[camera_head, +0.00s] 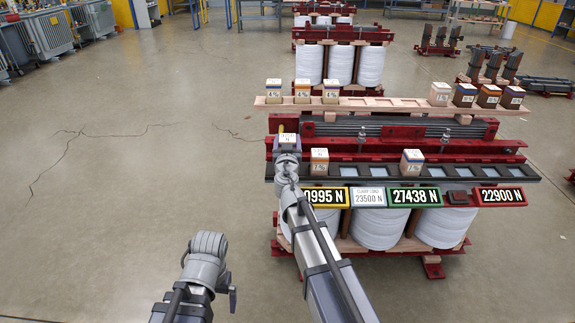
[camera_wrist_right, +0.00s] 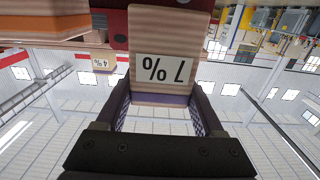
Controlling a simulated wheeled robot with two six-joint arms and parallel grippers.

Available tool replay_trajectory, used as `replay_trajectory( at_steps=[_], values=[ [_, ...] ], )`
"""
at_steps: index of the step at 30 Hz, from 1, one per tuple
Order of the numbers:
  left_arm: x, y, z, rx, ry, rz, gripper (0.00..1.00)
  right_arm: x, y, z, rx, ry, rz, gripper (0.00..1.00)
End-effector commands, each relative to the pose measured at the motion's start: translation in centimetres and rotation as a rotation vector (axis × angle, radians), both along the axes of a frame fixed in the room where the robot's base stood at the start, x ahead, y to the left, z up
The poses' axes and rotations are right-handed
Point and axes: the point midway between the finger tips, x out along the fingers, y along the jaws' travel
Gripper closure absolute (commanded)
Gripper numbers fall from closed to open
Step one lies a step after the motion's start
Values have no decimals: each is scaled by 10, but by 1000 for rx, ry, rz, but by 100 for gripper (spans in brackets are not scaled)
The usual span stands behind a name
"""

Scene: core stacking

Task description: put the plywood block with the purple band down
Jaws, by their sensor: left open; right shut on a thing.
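My right gripper (camera_head: 288,163) is shut on a pale plywood block (camera_head: 288,140) near the left end of a dark slotted tray (camera_head: 530,178). In the right wrist view this block (camera_wrist_right: 170,30) shows a "7 %" label and a purple band between the fingers of my gripper (camera_wrist_right: 160,122). Whether it touches the tray is hidden by my gripper. My left gripper (camera_head: 225,288) is open, low and left, away from the blocks.
A wooden shelf (camera_head: 385,102) behind the tray carries several banded blocks at both ends. Several tray slots are empty. Number displays (camera_head: 415,197) line the tray's front, above white coils (camera_head: 376,232). The floor to the left (camera_head: 140,150) is clear.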

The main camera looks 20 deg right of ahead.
Motion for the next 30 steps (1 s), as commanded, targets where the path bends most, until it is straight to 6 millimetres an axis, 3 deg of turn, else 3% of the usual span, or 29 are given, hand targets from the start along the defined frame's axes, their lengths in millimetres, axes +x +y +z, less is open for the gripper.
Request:
replay_trajectory(
  at_steps=[1,10,19,30],
  values=[
    [0,0,-14,1,0,-1,0,0,0,-15,0,0,0,99],
    [0,0,-20,2,-1,-2,0,0,0,-20,0,0,0,99],
    [0,0,-55,-1,-1,-7,0,0,0,-54,0,0,0,99],
    [0,0,-55,-2,-2,-8,0,0,0,-55,0,0,0,99]
  ],
)
